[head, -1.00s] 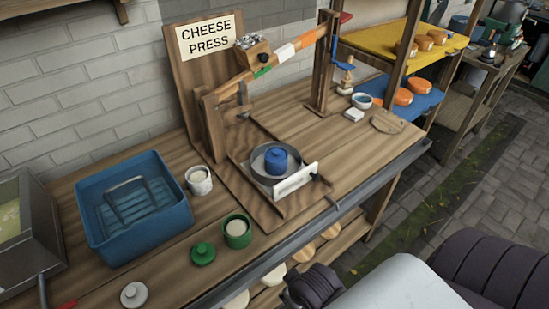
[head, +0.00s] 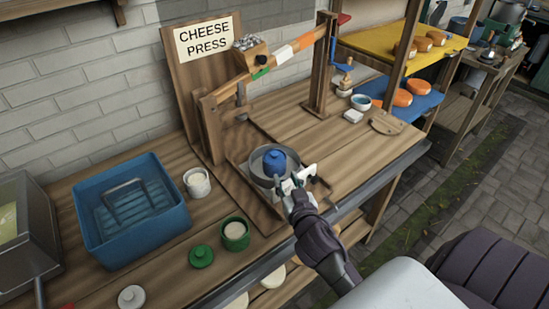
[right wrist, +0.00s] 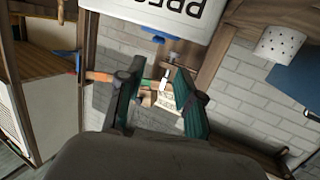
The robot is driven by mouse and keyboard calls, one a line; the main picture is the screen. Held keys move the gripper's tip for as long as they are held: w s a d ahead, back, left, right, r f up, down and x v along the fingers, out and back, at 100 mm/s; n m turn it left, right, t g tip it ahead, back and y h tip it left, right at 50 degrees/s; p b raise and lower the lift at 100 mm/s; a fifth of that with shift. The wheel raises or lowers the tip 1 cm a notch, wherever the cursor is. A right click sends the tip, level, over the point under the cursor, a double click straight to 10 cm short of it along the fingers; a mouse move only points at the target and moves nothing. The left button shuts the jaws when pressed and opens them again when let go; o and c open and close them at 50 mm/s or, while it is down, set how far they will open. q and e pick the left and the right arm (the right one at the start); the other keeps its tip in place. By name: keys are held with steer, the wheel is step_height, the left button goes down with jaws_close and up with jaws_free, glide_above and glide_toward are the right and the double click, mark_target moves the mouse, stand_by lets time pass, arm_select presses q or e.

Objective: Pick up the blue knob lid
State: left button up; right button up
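The blue knob lid (head: 274,155) sits on top of a blue pot that stands in the round metal pan of the cheese press. My right gripper (head: 299,178) is at the front right of the pan, by its white front plate, apart from the lid. In the right wrist view its two fingers (right wrist: 158,80) are spread with nothing between them. A small blue piece, probably the lid or pot (right wrist: 153,37), shows beyond them under the lettered white plate. My left gripper is not in view.
A green pot (head: 236,245), green lid (head: 202,257), white cup (head: 197,190), white lid (head: 131,297) and blue tub (head: 92,240) stand on the bench to the left. The press lever (head: 286,52) hangs above and behind the pan. The bench to the right is mostly clear.

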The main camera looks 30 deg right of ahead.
mark_target(276, 155)
steer(key=p+x, duration=0.1)
steer(key=x, duration=0.6)
steer(key=shift+w+d, duration=0.1)
steer(key=shift+w, duration=0.05)
steer(key=shift+w+d, duration=0.15)
steer(key=shift+w, duration=0.25)
steer(key=x, duration=0.1)
steer(key=p+x, duration=0.1)
steer(key=x, duration=0.2)
steer(key=shift+w+d+f, duration=0.2)
steer(key=shift+d+f, duration=0.05)
steer(key=shift+f, duration=0.15)
steer(key=shift+r, duration=0.1)
steer(key=shift+c, duration=0.9)
jaws_close()
